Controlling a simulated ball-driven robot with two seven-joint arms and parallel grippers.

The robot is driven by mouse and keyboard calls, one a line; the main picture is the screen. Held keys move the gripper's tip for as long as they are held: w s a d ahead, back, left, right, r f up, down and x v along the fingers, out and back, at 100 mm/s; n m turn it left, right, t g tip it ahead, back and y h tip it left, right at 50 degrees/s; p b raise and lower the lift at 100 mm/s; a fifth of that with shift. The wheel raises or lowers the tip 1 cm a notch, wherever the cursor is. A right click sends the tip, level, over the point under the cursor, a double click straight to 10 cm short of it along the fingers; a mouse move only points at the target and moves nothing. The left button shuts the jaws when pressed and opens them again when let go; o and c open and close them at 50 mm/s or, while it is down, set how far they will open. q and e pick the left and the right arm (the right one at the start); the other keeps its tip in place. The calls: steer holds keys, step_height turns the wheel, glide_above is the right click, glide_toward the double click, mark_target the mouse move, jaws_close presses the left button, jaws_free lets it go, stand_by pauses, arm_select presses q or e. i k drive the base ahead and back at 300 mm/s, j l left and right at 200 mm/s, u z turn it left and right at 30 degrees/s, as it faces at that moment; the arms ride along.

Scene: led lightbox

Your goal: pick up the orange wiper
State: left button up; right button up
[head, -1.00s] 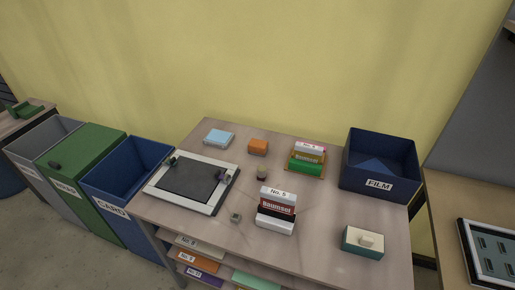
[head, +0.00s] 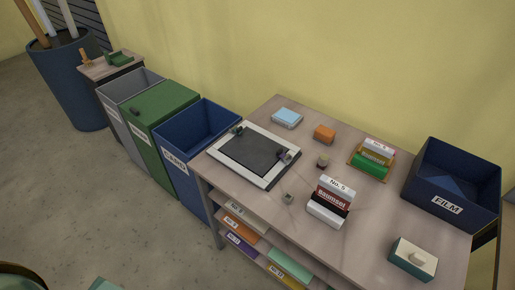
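A small orange block (head: 324,134) lies near the back edge of the work table (head: 262,118). It may be the orange wiper, but it is too small to be sure. A second orange thing (head: 84,55) stands upright on a small side table (head: 112,68) at the far left, beside a green item (head: 120,59). I cannot tell what it is. Neither of my grippers is in view.
Grey, green (head: 162,112) and blue CARD (head: 200,140) bins stand left of the table. The table bears a light-blue block (head: 287,117), a framed dark panel (head: 253,154), stacked boxes (head: 330,201) and a FILM bin (head: 452,185). Open floor (head: 85,200) lies front left.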

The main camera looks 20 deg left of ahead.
mark_target(323, 134)
steer(key=j+z, duration=0.5)
steer(key=z, duration=0.25)
steer(key=j+z, duration=0.35)
